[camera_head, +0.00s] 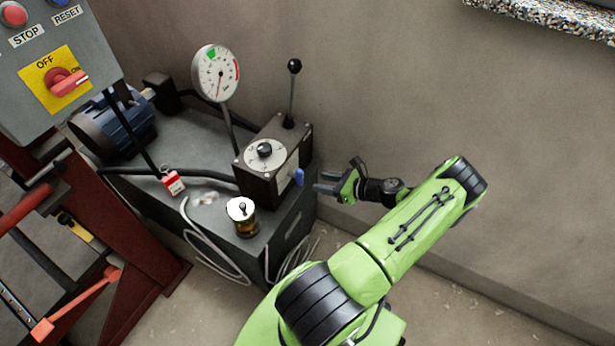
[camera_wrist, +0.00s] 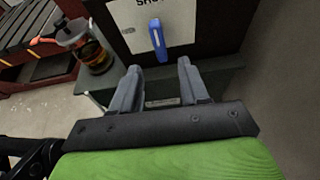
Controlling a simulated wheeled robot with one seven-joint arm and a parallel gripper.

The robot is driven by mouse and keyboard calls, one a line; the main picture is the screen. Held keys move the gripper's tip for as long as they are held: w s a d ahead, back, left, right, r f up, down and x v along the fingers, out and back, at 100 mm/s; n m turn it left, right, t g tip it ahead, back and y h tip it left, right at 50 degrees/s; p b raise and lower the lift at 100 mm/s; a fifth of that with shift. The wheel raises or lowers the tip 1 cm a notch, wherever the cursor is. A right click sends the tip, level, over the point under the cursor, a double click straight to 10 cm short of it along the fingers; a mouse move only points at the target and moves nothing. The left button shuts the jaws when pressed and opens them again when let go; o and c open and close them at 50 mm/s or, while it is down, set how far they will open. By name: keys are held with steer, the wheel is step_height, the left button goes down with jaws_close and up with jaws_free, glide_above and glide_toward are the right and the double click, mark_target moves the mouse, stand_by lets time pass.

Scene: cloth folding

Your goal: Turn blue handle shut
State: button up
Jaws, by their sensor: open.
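The blue handle (camera_head: 300,177) is on the side face of a dark control box (camera_head: 270,190) on the pump unit. In the wrist view the blue handle (camera_wrist: 157,40) hangs roughly upright in front of a pale plate, with part of a "SHUT" label (camera_wrist: 153,3) above it. My gripper (camera_head: 318,183) is open and empty, just to the right of the handle in the head view. In the wrist view the handle shows beyond and between the fingertips (camera_wrist: 159,68) of my gripper, apart from both fingers.
A gauge (camera_head: 215,73) and a black-knobbed lever (camera_head: 291,95) rise above the box. A glass-bodied cup (camera_head: 242,215) stands on the unit's top. A grey panel with a red switch (camera_head: 68,82) is at left. The wall is behind; the floor at right is clear.

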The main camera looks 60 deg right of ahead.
steer(key=v, duration=0.6)
steer(key=shift+p, duration=0.3)
steer(key=shift+w+a+r, duration=0.1)
steer(key=w+a+r+n+g+y+p, duration=0.2)
steer(key=w+a+r+n+g, duration=0.2)
steer(key=w+a+r+n, duration=0.3)
steer(key=w+a+r+n+g+y+p, duration=0.1)
steer(key=w+a+r+n+g, duration=0.35)
steer(key=r+n, duration=0.4)
steer(key=w+a+r+n+g+h+p, duration=0.25)
steer(key=a+r+n, duration=0.55)
steer(key=a+r, duration=0.45)
steer(key=s+a+r+n+t+h+p, duration=0.2)
steer(key=s+a+r+n+t, duration=0.1)
steer(key=s+a+r+n, duration=0.8)
steer(key=shift+s+a+r, duration=0.35)
steer(key=shift+s+a, duration=0.4)
steer(key=shift+s, duration=0.05)
